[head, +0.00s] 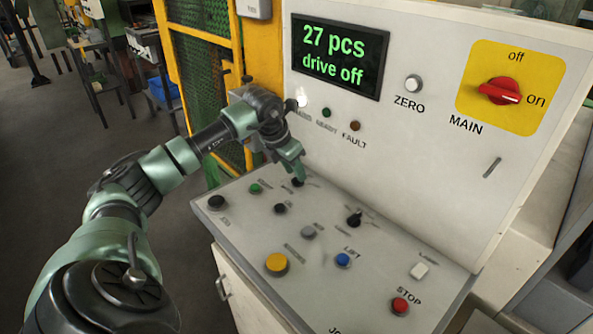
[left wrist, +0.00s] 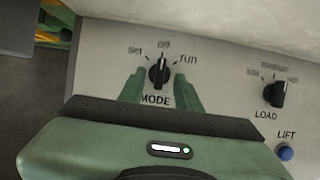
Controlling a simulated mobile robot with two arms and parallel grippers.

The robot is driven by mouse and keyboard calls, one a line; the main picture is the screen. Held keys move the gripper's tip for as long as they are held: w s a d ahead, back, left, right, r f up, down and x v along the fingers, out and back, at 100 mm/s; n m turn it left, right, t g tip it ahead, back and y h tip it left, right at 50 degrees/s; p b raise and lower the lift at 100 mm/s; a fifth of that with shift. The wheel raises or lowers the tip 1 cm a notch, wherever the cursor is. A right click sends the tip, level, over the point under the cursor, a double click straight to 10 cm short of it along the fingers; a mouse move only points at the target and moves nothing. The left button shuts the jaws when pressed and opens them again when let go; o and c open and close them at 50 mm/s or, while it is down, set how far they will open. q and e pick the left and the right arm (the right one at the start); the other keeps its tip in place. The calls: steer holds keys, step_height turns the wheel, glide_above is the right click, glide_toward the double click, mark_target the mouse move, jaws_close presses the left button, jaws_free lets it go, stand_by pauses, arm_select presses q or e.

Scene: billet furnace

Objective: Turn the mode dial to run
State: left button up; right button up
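The mode dial (left wrist: 159,72) is a black knob on the sloping desk panel, marked set, off and run in the left wrist view. Its pointer appears to be at off, and run is to its right. In the head view the dial (head: 298,182) is mostly hidden by my left gripper (head: 291,168). In the left wrist view my left gripper (left wrist: 160,88) is open, with one green finger on each side of the dial and visible gaps between. I cannot tell how far down the fingers reach. My right gripper is not in view.
The load dial (left wrist: 275,93) and blue lift button (left wrist: 285,152) are right of the mode dial. A red stop button (head: 400,305) is at the front right. The upright panel rises behind, with a display (head: 338,55) reading "27 pcs, drive off" and a red main switch (head: 500,91).

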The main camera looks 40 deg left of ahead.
arm_select(q)
steer(key=shift+w+f, duration=0.25)
steer(key=shift+f, duration=0.25)
steer(key=shift+w+f, duration=0.1)
steer(key=shift+f, duration=0.25)
jaws_close()
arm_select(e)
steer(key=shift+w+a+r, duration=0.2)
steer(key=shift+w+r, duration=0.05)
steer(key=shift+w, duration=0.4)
